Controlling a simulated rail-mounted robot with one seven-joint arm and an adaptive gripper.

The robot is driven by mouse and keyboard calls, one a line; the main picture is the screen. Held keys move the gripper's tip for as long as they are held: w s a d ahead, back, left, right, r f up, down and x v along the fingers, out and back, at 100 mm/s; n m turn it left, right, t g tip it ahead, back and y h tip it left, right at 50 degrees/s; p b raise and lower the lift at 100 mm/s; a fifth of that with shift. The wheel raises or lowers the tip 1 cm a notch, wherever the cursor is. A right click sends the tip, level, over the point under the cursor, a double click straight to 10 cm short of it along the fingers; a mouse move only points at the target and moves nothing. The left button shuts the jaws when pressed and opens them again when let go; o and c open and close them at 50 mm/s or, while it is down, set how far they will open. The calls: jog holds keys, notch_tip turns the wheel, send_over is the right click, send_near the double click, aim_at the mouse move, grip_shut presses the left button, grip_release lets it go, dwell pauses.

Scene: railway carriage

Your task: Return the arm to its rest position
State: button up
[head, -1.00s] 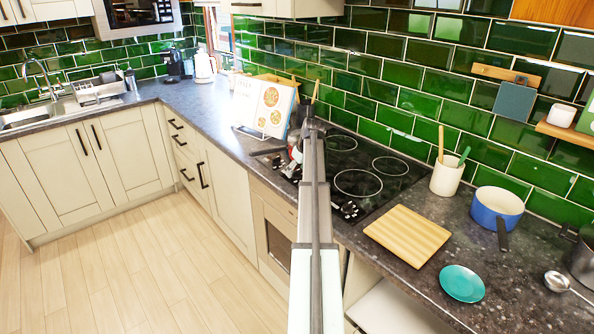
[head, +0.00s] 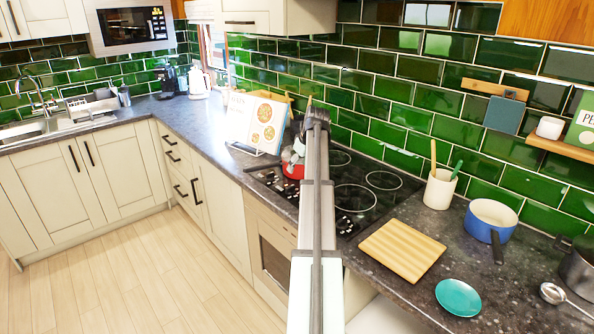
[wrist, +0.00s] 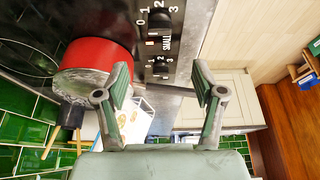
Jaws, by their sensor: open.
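My arm (head: 315,200) stretches forward over the counter edge in the head view and mostly hides the gripper there. A red pot (wrist: 98,52) with a shiny metal lower part in the picture lies just beyond the left finger in the wrist view; I cannot tell the gap. In the head view the red pot (head: 292,168) is on the hob, partly behind my arm.
The black hob (head: 375,180) has knobs along its front. A cookbook (head: 255,125) stands behind the pot. Right of my arm are a wooden board (head: 402,250), a teal plate (head: 458,297), a utensil crock (head: 439,190) and a blue saucepan (head: 490,220). The floor (head: 140,270) at left is clear.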

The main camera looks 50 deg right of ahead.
dwell(0.4)
